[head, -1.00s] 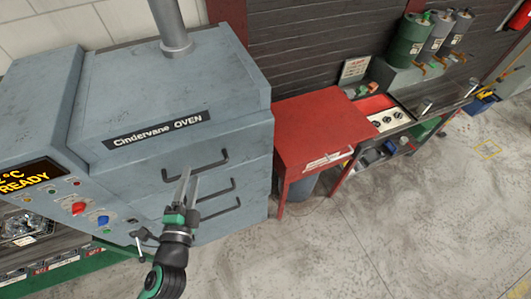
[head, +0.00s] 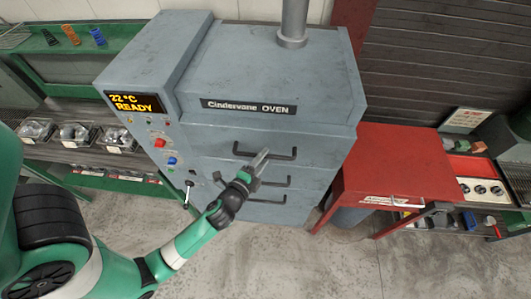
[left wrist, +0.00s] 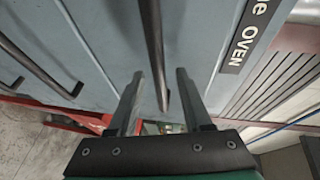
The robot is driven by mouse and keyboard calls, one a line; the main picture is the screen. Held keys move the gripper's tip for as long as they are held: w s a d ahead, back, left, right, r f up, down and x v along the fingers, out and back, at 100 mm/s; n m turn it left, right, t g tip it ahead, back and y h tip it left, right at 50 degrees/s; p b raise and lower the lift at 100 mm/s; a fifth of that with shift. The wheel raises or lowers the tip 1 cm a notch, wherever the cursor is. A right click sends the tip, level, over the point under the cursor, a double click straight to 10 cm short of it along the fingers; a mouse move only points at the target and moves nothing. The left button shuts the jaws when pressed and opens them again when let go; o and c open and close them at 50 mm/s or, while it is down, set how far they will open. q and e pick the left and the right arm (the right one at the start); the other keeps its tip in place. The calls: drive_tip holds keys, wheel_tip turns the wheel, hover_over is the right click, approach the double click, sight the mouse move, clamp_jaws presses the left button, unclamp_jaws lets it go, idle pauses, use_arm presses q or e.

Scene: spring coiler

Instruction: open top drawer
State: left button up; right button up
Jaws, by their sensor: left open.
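The grey Cindervane oven (head: 270,75) has three drawers, each with a dark bar handle, all shut. The top drawer (head: 215,143) has its handle (head: 286,157) just below the name plate. My left gripper (head: 262,160) is at the front of this handle, its fingers pointing up at the drawer front. In the left wrist view my left gripper (left wrist: 158,100) is open, and a dark handle bar (left wrist: 153,45) runs between its two fingers. I cannot tell whether a finger touches the bar. My right gripper is not in view.
The lower handles (head: 275,181) sit close beneath my gripper. A display panel (head: 135,102) with knobs and a lever is on the oven's left. A red table (head: 398,160) stands close on the right. Open floor (head: 330,265) lies in front.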

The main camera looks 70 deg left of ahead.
use_arm(q)
drive_tip(key=shift+x, duration=1)
clamp_jaws()
idle(0.7)
